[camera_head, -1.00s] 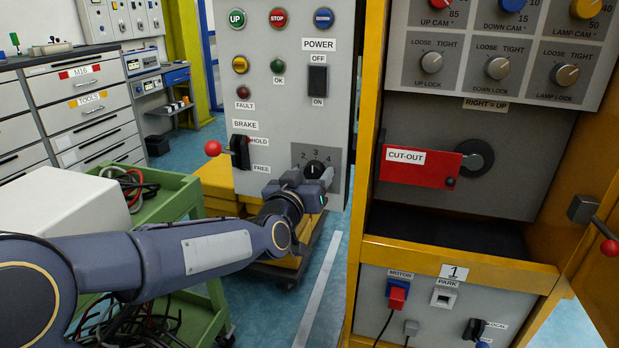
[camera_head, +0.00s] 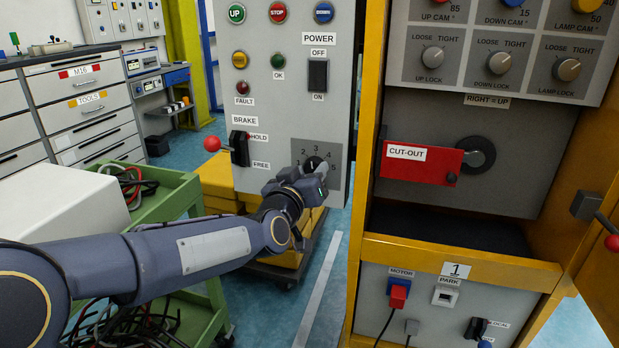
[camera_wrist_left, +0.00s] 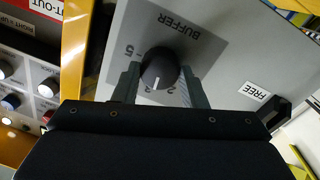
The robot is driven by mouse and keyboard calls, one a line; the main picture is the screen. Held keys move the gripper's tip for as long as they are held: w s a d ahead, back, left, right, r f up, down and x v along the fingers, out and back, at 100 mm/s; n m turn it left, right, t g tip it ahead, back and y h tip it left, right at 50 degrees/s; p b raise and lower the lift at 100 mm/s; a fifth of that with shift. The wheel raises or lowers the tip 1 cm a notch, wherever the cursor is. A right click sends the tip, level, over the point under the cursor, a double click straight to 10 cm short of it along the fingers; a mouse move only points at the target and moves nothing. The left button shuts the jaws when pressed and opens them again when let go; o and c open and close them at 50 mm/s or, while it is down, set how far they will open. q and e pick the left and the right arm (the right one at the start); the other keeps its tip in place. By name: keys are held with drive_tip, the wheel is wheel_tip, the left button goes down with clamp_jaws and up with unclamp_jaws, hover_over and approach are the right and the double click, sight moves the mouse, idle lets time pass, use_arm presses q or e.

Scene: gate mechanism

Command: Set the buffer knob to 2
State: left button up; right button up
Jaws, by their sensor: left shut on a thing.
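The buffer knob (camera_head: 315,163) is a round black knob with a white pointer line, on a dark grey numbered plate (camera_head: 335,183) low on the grey control panel. My left gripper (camera_head: 313,174) reaches it from the front and hides its lower part. In the left wrist view, the two fingers of the left gripper (camera_wrist_left: 159,84) sit on either side of the buffer knob (camera_wrist_left: 159,66), shut on it. The pointer seems to lie between 2 and 3; the exact setting is hard to read. The BUFFER label shows upside down there. My right gripper is not in view.
The brake lever (camera_head: 228,146) with a red ball stands out left of the knob. The yellow cabinet (camera_head: 366,200) rises close on the right. A green cart (camera_head: 170,195) with a white box (camera_head: 70,205) stands at left, under my arm.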

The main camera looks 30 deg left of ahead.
use_arm(q)
drive_tip(key=shift+f+n+b, duration=0.2)
drive_tip(key=shift+n+b, duration=2.25)
drive_tip(key=shift+n, duration=1.15)
drive_tip(key=o, duration=1)
drive_tip(key=shift+r, duration=0.1)
